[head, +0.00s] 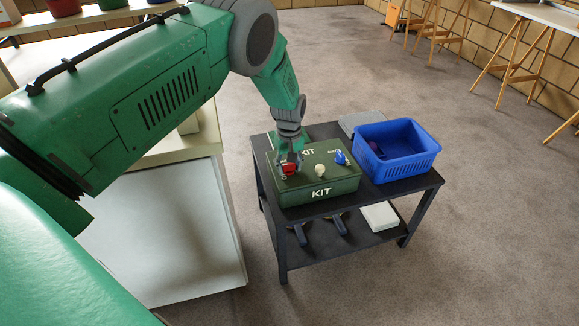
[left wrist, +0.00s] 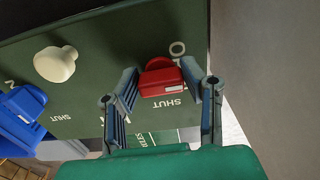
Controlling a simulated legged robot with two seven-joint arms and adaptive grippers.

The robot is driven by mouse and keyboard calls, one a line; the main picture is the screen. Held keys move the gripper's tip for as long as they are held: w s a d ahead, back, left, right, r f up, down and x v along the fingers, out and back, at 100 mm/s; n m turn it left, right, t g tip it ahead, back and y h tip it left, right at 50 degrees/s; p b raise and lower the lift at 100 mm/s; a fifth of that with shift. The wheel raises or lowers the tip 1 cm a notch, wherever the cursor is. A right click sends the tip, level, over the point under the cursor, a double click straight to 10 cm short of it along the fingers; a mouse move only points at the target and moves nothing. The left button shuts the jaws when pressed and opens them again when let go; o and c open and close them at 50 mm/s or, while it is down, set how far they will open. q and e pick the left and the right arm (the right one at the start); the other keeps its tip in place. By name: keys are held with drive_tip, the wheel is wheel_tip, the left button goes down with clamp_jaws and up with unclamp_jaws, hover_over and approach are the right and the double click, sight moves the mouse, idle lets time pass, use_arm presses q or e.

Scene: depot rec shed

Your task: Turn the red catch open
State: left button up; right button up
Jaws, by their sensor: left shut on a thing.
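The red catch (head: 289,169) sits on the lid of the green kit box (head: 322,195) on a dark cart. In the left wrist view the red catch (left wrist: 160,78) lies between the lettering SHUT and a partly hidden word that starts with O. My left gripper (head: 290,158) reaches down onto it from above. In the left wrist view the fingers of my left gripper (left wrist: 160,86) stand on either side of the catch, shut on it. My right gripper is not in view.
A cream knob (head: 320,170) and a blue catch (head: 341,157) are on the same lid. A blue basket (head: 412,160) with a dark purple thing inside stands right of the box. The cart's lower shelf holds a white box (head: 380,216). Carpet around the cart is clear.

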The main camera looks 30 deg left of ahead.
sight(290, 164)
use_arm(q)
drive_tip(key=o, duration=1.1)
drive_tip(key=shift+o, duration=0.2)
drive_tip(key=shift+w+r, duration=0.1)
drive_tip(key=shift+r, duration=0.1)
wheel_tip(290, 164, up, 12)
drive_tip(key=shift+f, duration=0.25)
